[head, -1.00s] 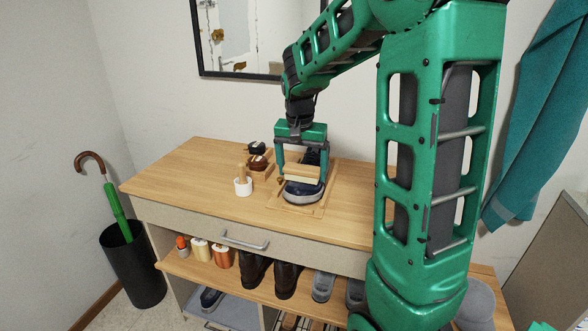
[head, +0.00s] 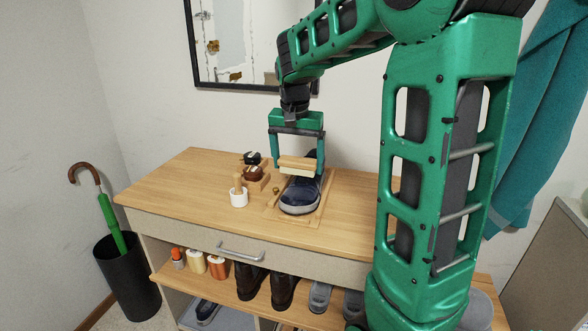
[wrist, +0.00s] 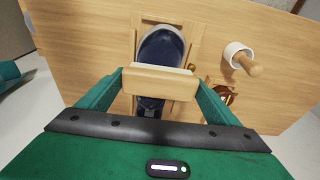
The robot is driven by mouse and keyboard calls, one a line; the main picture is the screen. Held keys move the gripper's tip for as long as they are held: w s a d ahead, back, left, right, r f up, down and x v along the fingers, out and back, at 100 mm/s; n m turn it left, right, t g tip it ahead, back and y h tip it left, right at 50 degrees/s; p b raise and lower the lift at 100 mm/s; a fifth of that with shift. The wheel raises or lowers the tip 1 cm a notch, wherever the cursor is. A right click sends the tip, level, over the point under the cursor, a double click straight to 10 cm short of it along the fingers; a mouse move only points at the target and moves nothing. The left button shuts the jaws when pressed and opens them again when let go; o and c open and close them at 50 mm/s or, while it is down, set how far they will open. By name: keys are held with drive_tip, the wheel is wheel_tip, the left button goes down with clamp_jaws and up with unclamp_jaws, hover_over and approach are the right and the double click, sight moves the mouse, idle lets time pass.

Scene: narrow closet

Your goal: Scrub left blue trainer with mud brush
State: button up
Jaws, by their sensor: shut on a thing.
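A dark blue trainer (head: 300,196) with a pale sole edge lies on a wooden tray (head: 323,211) on the bench top. My gripper (head: 297,166) is shut on a wooden-backed brush (head: 297,163), held crosswise by its ends over the trainer. The brush also shows in the wrist view (wrist: 160,82), hiding the middle of the trainer (wrist: 160,50), whose toe shows beyond it. The bristles face away and are mostly hidden, so I cannot tell whether they touch the shoe.
Left of the tray stand a white pot with a wooden handle (head: 239,195) and a wooden holder with brushes (head: 255,176). Shoes and bottles fill the shelf below. An umbrella stand (head: 128,275) is at far left. The bench top's left end is clear.

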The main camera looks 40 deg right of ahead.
drive_tip(key=shift+r, duration=0.15)
drive_tip(key=shift+r, duration=1.45)
